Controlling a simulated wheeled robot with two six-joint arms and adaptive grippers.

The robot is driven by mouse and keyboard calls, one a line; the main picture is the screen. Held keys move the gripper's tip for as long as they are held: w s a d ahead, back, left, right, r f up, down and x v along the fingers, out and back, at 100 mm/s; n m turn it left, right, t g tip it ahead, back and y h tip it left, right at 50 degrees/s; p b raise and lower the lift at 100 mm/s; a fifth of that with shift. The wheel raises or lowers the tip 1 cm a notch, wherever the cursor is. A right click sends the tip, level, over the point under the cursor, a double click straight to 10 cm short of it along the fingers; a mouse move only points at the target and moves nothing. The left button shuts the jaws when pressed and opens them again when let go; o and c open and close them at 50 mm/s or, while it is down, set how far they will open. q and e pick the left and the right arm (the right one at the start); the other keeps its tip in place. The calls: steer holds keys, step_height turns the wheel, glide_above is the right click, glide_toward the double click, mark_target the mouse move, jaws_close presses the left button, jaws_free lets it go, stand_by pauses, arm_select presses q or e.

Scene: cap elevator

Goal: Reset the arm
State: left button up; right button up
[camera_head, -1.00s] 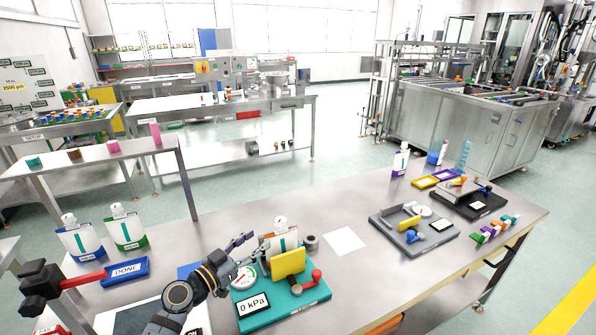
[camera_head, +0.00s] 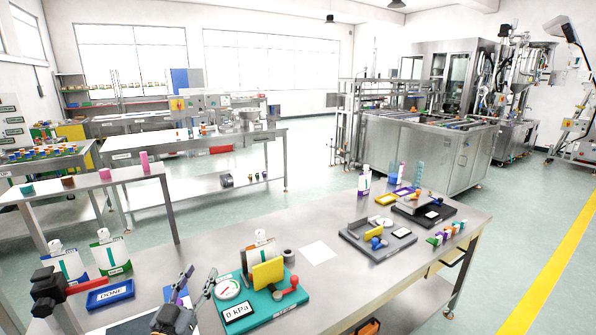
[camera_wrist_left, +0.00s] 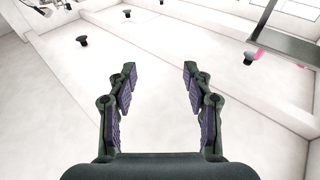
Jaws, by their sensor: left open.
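My left gripper (camera_head: 196,285) is at the bottom of the head view, its two fingers spread and pointing up. It is in front of and left of the teal fixture (camera_head: 262,306), apart from it as far as I can tell. In the left wrist view the gripper (camera_wrist_left: 156,80) is open and empty, with pale wall and ceiling behind it. The teal fixture carries a gauge, a yellow plate (camera_head: 267,274), a red-knobbed lever and a "0 kPa" label. A white-capped pouch (camera_head: 261,253) stands behind the yellow plate. My right gripper is not in view.
On the steel table (camera_head: 330,285) are a blue DONE sign (camera_head: 110,294), two capped pouches (camera_head: 112,254) at left, a dark block with a red bar (camera_head: 50,290), a grey fixture (camera_head: 378,242) and a black fixture (camera_head: 424,212). A white sheet (camera_head: 319,252) lies mid-table.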

arm_select(q)
steer(key=s+a+f+n+g+y, duration=0.2)
steer(key=s+f+y, duration=0.1)
steer(key=s, duration=0.1)
steer(key=s+a+f+n+g+y, duration=0.2)
steer(key=s+a+f+g+y, duration=0.1)
steer(key=s+f, duration=0.1)
steer(key=s+a+f+n+g+y, duration=0.2)
steer(key=s+a+f+g+y, duration=0.1)
steer(key=f, duration=0.1)
steer(key=shift+s+a+f, duration=0.1)
steer(key=shift+s+a, duration=0.15)
steer(key=shift+s, duration=0.15)
steer(key=s+d+f+m+g+h, duration=0.2)
steer(key=s+d+f+m+g, duration=0.15)
steer(key=s, duration=0.45)
steer(key=s+d+f+m+g+h, duration=0.25)
steer(key=s+d+f+g, duration=0.25)
steer(key=s, duration=0.4)
step_height(320, 180, down, 28)
steer(key=s+a+n+g, duration=0.1)
steer(key=s+a+g, duration=0.1)
steer(key=a, duration=0.1)
steer(key=s+f, duration=1.5)
steer(key=s, duration=0.3)
steer(key=shift+a+n, duration=0.3)
steer(key=shift+a, duration=0.1)
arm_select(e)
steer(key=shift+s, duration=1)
